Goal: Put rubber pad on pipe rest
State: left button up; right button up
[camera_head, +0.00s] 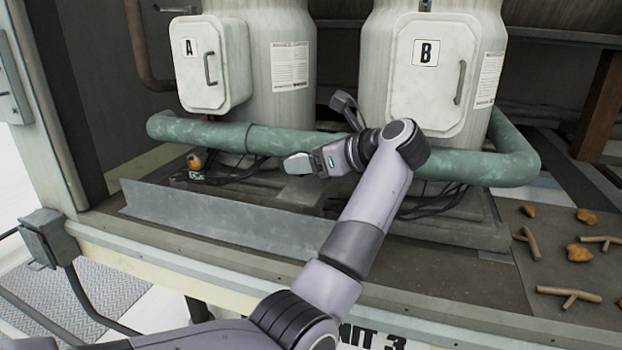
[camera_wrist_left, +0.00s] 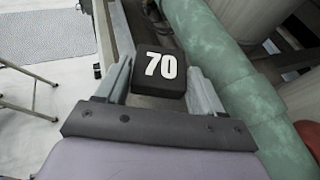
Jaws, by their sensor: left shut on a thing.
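My left gripper (camera_head: 300,163) is in front of the green pipe (camera_head: 330,143) in the head view, above the deck near the middle. In the left wrist view the gripper (camera_wrist_left: 160,82) is shut on a black rubber pad marked 70 (camera_wrist_left: 160,92), held between its two fingers. The pad is not clearly visible in the head view. A grey block (camera_head: 301,190) stands on the deck below my gripper; I cannot tell whether it is the pipe rest. My right gripper is not in view.
Two white tanks with doors marked A (camera_head: 213,90) and B (camera_head: 420,100) stand behind the pipe. A metal strip (camera_head: 225,212) stands upright along the front. Black cables (camera_head: 430,200) lie under the pipe. Twigs and leaves (camera_head: 575,252) lie at right.

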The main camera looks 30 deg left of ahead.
aim_at(311, 194)
pick_arm(q)
notch_tip(311, 194, down, 4)
jog(key=shift+f, duration=0.2)
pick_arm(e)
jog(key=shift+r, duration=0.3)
pick_arm(q)
jog(key=shift+f, duration=0.1)
jog(key=o, duration=1.1)
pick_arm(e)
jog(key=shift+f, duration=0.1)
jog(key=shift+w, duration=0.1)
pick_arm(q)
jog(key=shift+d, duration=0.1)
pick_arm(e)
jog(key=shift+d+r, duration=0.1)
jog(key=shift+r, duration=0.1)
